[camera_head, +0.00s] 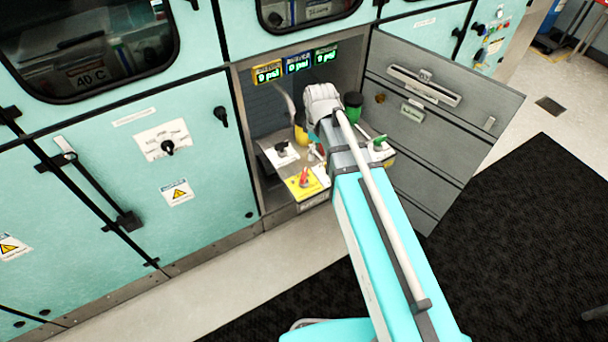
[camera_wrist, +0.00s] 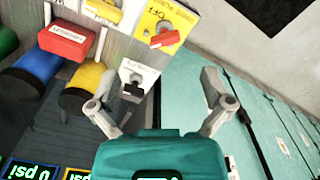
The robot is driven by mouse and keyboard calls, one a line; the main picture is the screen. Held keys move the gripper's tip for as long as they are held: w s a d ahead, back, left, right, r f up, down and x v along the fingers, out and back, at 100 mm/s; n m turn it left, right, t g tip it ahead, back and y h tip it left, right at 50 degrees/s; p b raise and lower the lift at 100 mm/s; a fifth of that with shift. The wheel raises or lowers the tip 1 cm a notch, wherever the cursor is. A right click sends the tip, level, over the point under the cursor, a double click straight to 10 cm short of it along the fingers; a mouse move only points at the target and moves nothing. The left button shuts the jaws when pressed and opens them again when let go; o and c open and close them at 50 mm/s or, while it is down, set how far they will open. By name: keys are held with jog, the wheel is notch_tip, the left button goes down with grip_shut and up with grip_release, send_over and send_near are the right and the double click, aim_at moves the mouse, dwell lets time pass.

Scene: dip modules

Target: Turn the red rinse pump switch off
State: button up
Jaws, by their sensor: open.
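A red switch (camera_head: 304,179) stands on a yellow label plate on the sloped panel inside the open cabinet bay. In the wrist view a red switch handle (camera_wrist: 165,38) lies across a yellow plate at the top centre; the plate's lettering is too small to read surely. My gripper (camera_wrist: 156,60) is open and empty, its fingers wide apart with the red handle beyond them, apparently not touching it. In the head view my arm hides the fingers. A black switch on a white plate (camera_wrist: 130,90) shows nearer my gripper.
A red labelled block (camera_wrist: 67,42) and a yellow cylinder (camera_wrist: 85,88) are at left in the wrist view. A green-handled switch (camera_head: 379,143) sits on the panel's right. The open grey door (camera_head: 440,110) stands right of my arm. Lit pressure displays (camera_head: 297,64) are above.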

aim_at(304, 173)
jog(key=a+n, duration=0.1)
jog(key=a, duration=0.1)
jog(key=w+a+n, duration=0.1)
jog(key=a+n, duration=0.1)
jog(key=shift+w+f, duration=0.1)
jog(key=shift+f, duration=0.05)
jog(key=shift+f, duration=0.1)
notch_tip(304, 173, down, 14)
jog(key=b, duration=1.4)
jog(key=shift+r, duration=0.2)
dwell(0.5)
jog(key=c, duration=1)
jog(key=shift+o, duration=0.2)
